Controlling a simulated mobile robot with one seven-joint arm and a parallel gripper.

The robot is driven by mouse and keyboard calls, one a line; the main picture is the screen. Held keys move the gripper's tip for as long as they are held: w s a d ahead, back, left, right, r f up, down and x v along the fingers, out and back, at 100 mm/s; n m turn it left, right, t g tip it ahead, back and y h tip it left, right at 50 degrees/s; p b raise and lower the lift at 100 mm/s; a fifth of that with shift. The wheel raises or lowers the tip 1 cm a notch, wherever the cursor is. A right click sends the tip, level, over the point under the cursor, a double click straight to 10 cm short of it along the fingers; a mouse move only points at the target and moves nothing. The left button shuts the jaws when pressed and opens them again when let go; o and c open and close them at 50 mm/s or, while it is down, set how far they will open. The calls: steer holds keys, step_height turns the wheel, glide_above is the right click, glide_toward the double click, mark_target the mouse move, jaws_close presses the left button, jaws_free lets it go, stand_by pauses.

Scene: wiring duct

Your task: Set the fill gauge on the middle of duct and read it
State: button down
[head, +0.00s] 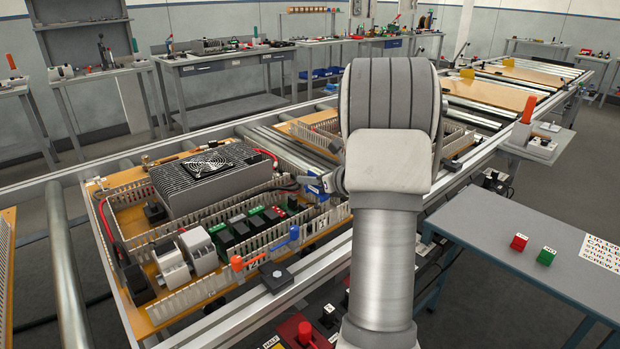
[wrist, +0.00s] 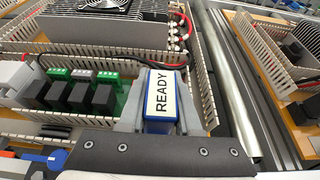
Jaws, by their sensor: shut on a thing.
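My gripper (wrist: 160,112) is shut on a blue block with a white label reading READY, which I take to be the fill gauge (wrist: 161,98). The gauge (head: 315,188) also shows small and blue in the head view, at the right end of the near panel, partly hidden by my gripper (head: 325,184). The grey slotted wiring duct (wrist: 203,75) runs close along the gauge's right in the wrist view. More slotted duct (head: 190,295) lines the panel's front edge in the head view. I cannot tell whether the gauge touches any duct.
A finned heat sink with a fan (head: 210,170) stands on the panel. Relays (wrist: 75,95) with green terminals lie left of the gauge. A side table (head: 480,222) carries red and green blocks.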

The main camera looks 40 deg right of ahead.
steer(key=shift+f+b, duration=3)
steer(key=shift+f, duration=0.05)
steer(key=c, duration=0.5)
jaws_free()
steer(key=shift+r, duration=0.1)
steer(key=p+v, duration=0.4)
steer(key=v, duration=1.3)
steer(key=shift+s+r, duration=0.1)
steer(key=shift+s, duration=0.1)
